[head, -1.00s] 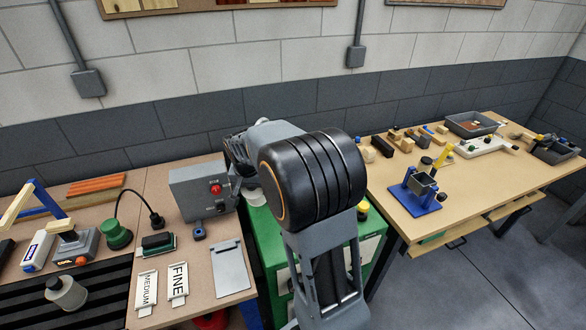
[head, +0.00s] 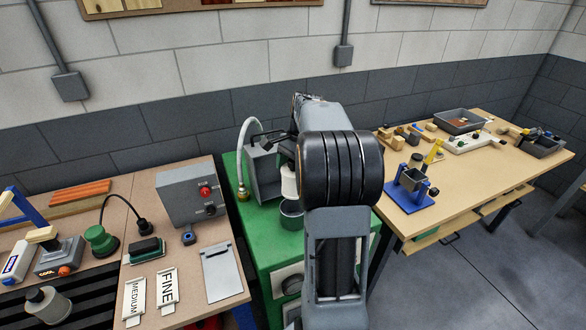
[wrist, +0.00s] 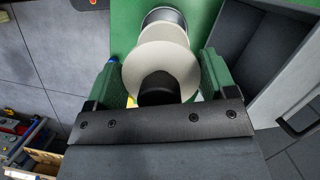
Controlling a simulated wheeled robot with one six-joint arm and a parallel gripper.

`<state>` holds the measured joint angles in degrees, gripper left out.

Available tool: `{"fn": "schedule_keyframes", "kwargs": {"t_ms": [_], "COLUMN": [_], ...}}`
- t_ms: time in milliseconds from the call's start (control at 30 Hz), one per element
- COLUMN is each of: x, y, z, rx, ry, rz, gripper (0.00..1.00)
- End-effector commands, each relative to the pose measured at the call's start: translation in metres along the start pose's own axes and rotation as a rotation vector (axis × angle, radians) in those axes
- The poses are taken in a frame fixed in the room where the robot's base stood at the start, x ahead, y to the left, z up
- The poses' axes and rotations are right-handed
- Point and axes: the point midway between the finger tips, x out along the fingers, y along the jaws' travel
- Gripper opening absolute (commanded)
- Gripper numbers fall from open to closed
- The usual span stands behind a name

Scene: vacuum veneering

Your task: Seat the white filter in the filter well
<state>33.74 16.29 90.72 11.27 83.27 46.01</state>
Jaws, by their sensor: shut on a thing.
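The white filter (head: 289,182) is a pale cylinder, held upright over the green cabinet. In the wrist view the white filter (wrist: 150,62) shows a round pale flange and a dark knob, between the green fingers of my gripper (wrist: 160,84). My gripper is shut on it. The filter well (head: 291,214) is a grey-green round cup on the cabinet top, just below the filter in the head view. In the wrist view the well (wrist: 165,14) shows as a metal rim beyond the filter, partly hidden by it. My arm hides most of my gripper in the head view.
A grey box (head: 263,172) with a black handle stands beside the well on the green cabinet (head: 262,235). A white hose (head: 241,150) rises at its left. A grey control box (head: 190,190) with a red button is on the left bench. The right bench (head: 480,170) holds several tools.

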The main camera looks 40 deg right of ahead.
Motion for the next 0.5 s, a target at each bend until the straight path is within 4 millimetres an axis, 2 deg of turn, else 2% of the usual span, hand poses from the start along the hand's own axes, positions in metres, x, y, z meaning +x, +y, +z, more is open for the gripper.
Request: {"fn": "schedule_keyframes", "kwargs": {"t_ms": [200,500], "x": [-0.003,0.019], "y": [0.0,0.0], "z": [0.003,-0.003], "rx": [-0.002,-0.002], "ry": [0.002,0.001], "rz": [-0.001,0.0], "gripper": [0.37,0.37]}}
